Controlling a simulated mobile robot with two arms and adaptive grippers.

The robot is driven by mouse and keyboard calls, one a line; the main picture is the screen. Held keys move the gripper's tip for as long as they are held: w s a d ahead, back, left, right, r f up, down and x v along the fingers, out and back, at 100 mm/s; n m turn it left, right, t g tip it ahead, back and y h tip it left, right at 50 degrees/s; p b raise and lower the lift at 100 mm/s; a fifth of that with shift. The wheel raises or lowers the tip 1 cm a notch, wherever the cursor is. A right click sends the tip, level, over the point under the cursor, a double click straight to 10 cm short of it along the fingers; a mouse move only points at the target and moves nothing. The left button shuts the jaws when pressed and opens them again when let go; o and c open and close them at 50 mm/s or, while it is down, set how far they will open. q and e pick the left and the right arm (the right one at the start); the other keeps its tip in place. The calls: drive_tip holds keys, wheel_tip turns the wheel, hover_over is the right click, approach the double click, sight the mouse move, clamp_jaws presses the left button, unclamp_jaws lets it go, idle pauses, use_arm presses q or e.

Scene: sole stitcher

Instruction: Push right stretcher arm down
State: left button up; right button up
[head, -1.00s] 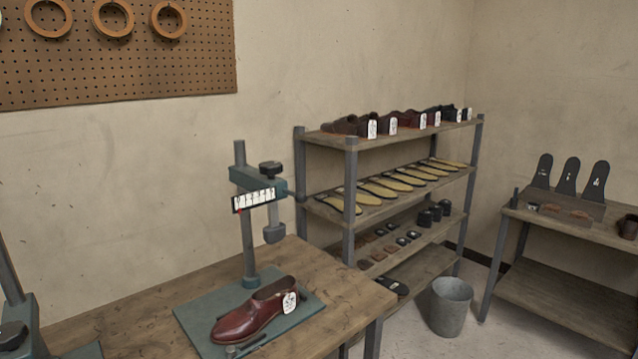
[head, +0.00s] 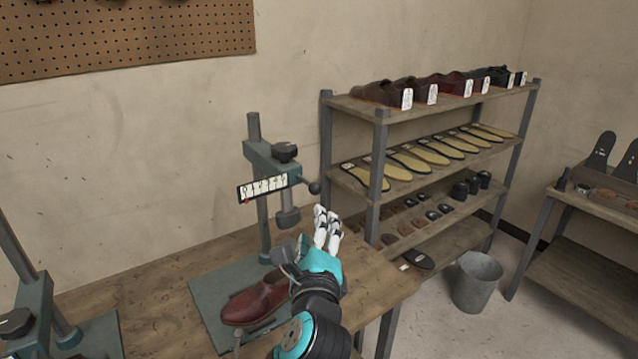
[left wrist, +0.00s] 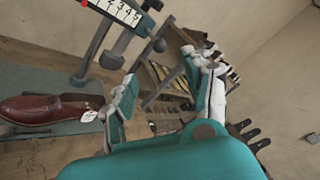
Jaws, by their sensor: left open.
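The right stretcher stands on the wooden table, with a teal post, a teal stretcher arm (head: 262,157) across it, a dark knob on top and a numbered scale plate (head: 263,187). A short lever with a dark ball (head: 314,187) sticks out to the right; the ball also shows in the left wrist view (left wrist: 158,45). A grey plug (head: 288,217) hangs below the arm, above a brown-red shoe (head: 255,303). My left gripper (head: 328,222) is open and empty, to the right of the plug and below the ball. It hides the shoe's heel. My right gripper is not in view.
Another teal stretcher (head: 38,300) stands at the left edge. A shelf rack (head: 382,160) with shoes and insoles stands close behind and right of my gripper. A grey bucket (head: 477,283) is on the floor. The table (head: 150,290) is clear between the stretchers.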

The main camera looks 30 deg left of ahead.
sight(315, 192)
use_arm(q)
drive_tip(key=p+x, duration=0.3)
drive_tip(key=x, duration=1.2)
drive_tip(key=shift+w+a+f, duration=0.1)
drive_tip(key=shift+w+a, duration=0.1)
drive_tip(key=shift+w, duration=0.05)
clamp_jaws()
